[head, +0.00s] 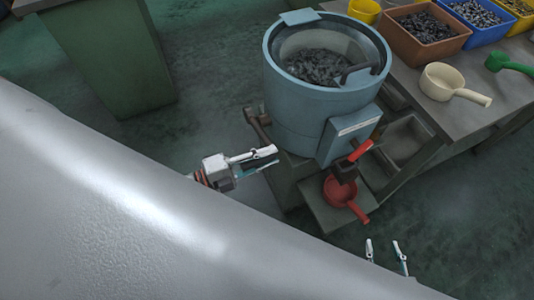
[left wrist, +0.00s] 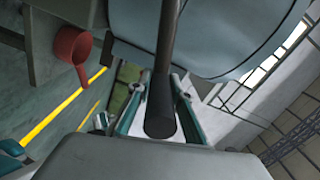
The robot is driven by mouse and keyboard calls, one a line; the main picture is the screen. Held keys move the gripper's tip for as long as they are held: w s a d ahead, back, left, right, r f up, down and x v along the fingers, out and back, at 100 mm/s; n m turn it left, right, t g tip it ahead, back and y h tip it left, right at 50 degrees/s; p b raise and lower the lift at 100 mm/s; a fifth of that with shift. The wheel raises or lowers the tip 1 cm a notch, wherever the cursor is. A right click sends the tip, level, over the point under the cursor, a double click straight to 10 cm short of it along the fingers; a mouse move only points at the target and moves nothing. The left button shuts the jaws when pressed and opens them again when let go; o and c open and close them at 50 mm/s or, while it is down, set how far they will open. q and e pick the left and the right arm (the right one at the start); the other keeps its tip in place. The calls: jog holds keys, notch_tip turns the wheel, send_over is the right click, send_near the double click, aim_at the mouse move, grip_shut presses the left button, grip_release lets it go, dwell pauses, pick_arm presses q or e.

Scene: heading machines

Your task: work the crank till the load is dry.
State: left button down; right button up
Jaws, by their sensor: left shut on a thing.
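A blue-grey drum machine (head: 318,115) stands at the centre of the head view, with a clear lid over a load of dark metal pieces (head: 318,66). The crank (head: 257,120) is on the drum's left side. My left gripper (head: 262,158) is shut on the crank's dark grip, partly hidden by the fingers. In the left wrist view the crank's dark rod and round grip (left wrist: 160,122) lie between the two fingers. My right gripper (head: 385,252) is low in the head view, fingers apart and empty, clear of the machine. Whether the load is wet cannot be told.
A red scoop (head: 341,190) sits on a low shelf below a red lever (head: 360,150) on the machine's front. The bench at right holds a cream scoop (head: 440,80), a green scoop (head: 500,62) and bins of parts (head: 420,45).

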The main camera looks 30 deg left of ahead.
pick_arm(q)
jog(key=shift+f, duration=0.1)
jog(key=c, duration=1.8)
grip_release()
jog(key=v, duration=1.2)
jog(key=shift+a, duration=0.1)
